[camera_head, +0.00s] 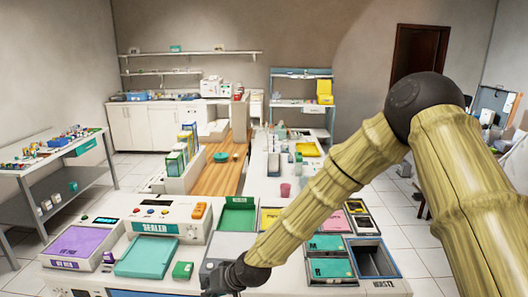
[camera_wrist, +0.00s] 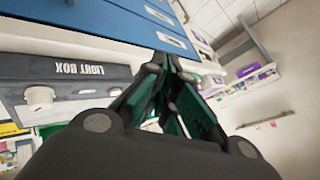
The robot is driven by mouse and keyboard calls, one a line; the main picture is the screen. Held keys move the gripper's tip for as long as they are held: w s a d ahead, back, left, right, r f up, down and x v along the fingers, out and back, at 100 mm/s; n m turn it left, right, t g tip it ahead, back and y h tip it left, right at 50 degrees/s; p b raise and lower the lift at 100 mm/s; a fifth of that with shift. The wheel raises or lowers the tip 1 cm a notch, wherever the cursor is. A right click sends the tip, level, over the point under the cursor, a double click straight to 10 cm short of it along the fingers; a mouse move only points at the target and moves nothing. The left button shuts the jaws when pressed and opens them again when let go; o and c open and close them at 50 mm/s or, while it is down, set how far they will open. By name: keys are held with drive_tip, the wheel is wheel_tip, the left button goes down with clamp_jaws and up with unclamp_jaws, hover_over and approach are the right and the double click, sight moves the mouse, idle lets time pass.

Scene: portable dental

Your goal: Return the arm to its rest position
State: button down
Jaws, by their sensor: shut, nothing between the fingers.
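My arm (camera_head: 330,180) reaches from the right side of the head view down to the front of the counter, its bamboo-textured links bent at a black joint. My gripper is mostly hidden behind its own black wrist in the head view. In the wrist view my gripper (camera_wrist: 168,68) is shut, its dark fingers meeting at the tips with nothing between them. A grey light box (camera_wrist: 75,80) with a knob is to the left of the fingers, beside a blue panel (camera_wrist: 125,22). I cannot tell whether the fingertips touch the panel.
The counter holds a sealer (camera_head: 165,215), a purple tray (camera_head: 75,243), a teal tray (camera_head: 146,257), a green bin (camera_head: 237,216) and a dark waste bin (camera_head: 374,260). A side table (camera_head: 50,150) stands left. Tiled floor is open between it and the counter.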

drive_tip(key=s+d+f+m+g+h, duration=0.1)
drive_tip(key=s+d+f, duration=0.35)
drive_tip(key=f, duration=0.25)
drive_tip(key=s+d+f+h, duration=0.1)
drive_tip(key=s+d+f, duration=0.3)
drive_tip(key=d+f, duration=0.25)
drive_tip(key=s+d+f+m+g+h+b, duration=0.1)
drive_tip(key=s+d+f, duration=0.4)
drive_tip(key=s+d, duration=0.4)
drive_tip(key=s+d+f+g+h+b, duration=0.1)
drive_tip(key=s+d+f+h, duration=0.1)
drive_tip(key=s+d+f, duration=0.3)
drive_tip(key=s+d+f+m+g+h, duration=0.1)
drive_tip(key=s+d+f, duration=0.4)
drive_tip(key=s+d, duration=0.8)
drive_tip(key=shift+f+m+h+b, duration=0.15)
drive_tip(key=shift+m+h+b, duration=0.2)
drive_tip(key=shift+h, duration=0.35)
drive_tip(key=shift+s, duration=0.1)
